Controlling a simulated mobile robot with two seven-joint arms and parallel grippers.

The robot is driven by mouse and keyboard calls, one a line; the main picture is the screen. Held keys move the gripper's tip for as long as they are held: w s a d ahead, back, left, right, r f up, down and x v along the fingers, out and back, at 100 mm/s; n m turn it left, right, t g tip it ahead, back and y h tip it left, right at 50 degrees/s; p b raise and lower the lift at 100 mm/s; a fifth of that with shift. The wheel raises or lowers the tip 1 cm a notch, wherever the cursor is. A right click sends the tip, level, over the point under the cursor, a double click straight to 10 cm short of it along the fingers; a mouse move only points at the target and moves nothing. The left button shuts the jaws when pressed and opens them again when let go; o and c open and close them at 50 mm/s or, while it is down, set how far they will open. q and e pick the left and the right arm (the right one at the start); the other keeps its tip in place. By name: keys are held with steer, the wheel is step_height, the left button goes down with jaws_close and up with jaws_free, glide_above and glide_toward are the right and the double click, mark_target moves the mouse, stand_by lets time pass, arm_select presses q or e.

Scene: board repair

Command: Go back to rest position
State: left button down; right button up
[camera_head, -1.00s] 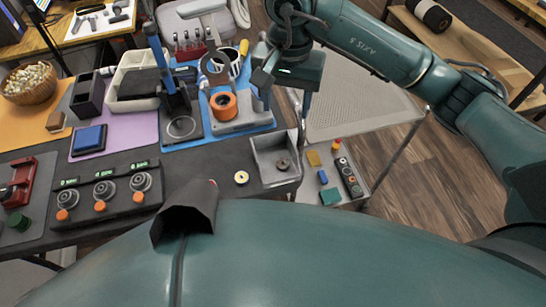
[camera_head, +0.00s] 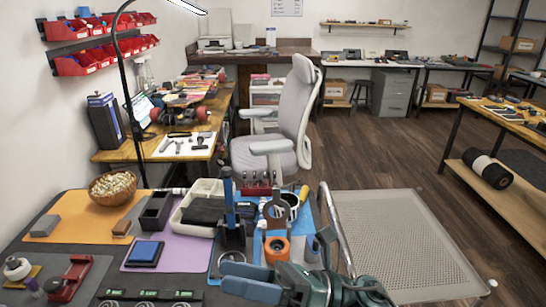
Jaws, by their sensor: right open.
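My right gripper (camera_head: 232,277) is at the bottom middle of the head view, above the front of the workbench. Its two blue-grey fingers point left and stand apart, with nothing seen between them. Its dark green wrist (camera_head: 335,290) comes in from the lower right, and the rest of that arm is out of view. My left gripper does not show.
A perforated cart top (camera_head: 400,240) lies to the right. A grey chair (camera_head: 290,120) stands behind; floor (camera_head: 400,150) is open beyond.

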steer(key=w+d+f+m+t+h+p, duration=0.1)
steer(key=w+d+f+m+t+h, duration=0.35)
steer(key=m+t, duration=0.75)
steer(key=w+d+f+m+t+h, duration=0.2)
steer(key=d+f+m+t+h, duration=0.35)
steer(key=m, duration=1.25)
steer(key=s+d+f+m+g+h, duration=0.3)
steer(key=s+d+f+m+h, duration=0.1)
steer(key=f, duration=0.4)
steer(key=s+d+f+m+g+h+p, duration=0.1)
steer(key=s+d+f+m+g+h, duration=0.2)
steer(key=s+f+m, duration=0.3)
step_height(320, 180, down, 3)
steer(key=d+m+h, duration=0.1)
steer(key=m, duration=0.2)
steer(key=shift+s+d+m+h, duration=0.3)
steer(key=shift+s, duration=0.05)
